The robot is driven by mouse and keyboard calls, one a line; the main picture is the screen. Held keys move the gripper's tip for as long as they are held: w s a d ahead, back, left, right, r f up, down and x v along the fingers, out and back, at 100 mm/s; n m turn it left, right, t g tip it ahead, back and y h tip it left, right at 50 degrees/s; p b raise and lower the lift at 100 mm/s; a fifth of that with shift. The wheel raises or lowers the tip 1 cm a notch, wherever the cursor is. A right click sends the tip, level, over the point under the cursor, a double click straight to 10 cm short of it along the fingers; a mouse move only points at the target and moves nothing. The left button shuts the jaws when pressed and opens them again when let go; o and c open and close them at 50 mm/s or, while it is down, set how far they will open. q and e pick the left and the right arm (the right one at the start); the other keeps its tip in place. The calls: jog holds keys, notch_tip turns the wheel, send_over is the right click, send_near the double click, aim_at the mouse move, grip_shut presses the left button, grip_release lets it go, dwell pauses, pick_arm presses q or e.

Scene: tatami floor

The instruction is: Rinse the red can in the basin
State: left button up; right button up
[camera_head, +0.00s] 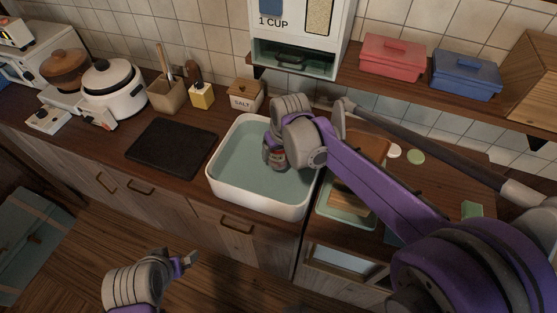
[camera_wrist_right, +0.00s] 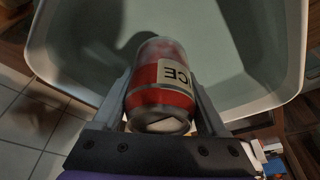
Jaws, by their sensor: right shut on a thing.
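The white basin (camera_head: 223,187) stands on the wooden counter, with a pale green surface inside that looks like water. My right gripper (camera_head: 274,153) reaches down inside its rim, toward the right side. It is shut on the red can (camera_head: 277,161), which is mostly hidden by the gripper in the head view. In the right wrist view, the can (camera_wrist_right: 160,98) sits between both fingers and points into the basin (camera_wrist_right: 262,72). Its far end looks paler; I cannot tell whether it touches water. My left gripper (camera_head: 187,261) is low in front of the counter, apart from everything, its fingers too small to read.
A black board (camera_head: 172,148) lies left of the basin. A salt box (camera_head: 246,95) stands behind it. A green tray (camera_head: 327,208) with a brown item is close on the right, under my right arm. A shelf with a red box (camera_head: 392,58) and a blue box (camera_head: 466,75) hangs above.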

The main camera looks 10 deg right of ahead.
jog(key=shift+r+p, duration=1.6)
jog(key=shift+r, duration=1.55)
pick_arm(q)
jog(key=r, duration=0.1)
jog(key=w+r, duration=0.1)
jog(key=r, duration=0.2)
jog(key=shift+w+r, duration=0.35)
jog(key=shift+w, duration=0.05)
jog(key=shift+s, duration=0.1)
pick_arm(e)
jog(key=shift+w+r+p, duration=0.1)
jog(key=shift+r+p, duration=0.9)
jog(key=shift+r, duration=1)
pick_arm(q)
jog(key=r, duration=0.1)
jog(key=w+r, duration=0.1)
jog(key=r, duration=0.1)
jog(key=shift+w+t, duration=0.3)
jog(key=shift+t, duration=0.1)
pick_arm(e)
jog(key=shift+f, duration=0.1)
pick_arm(q)
jog(key=shift+s, duration=0.15)
jog(key=shift+f, duration=0.1)
pick_arm(e)
jog(key=shift+s, duration=0.2)
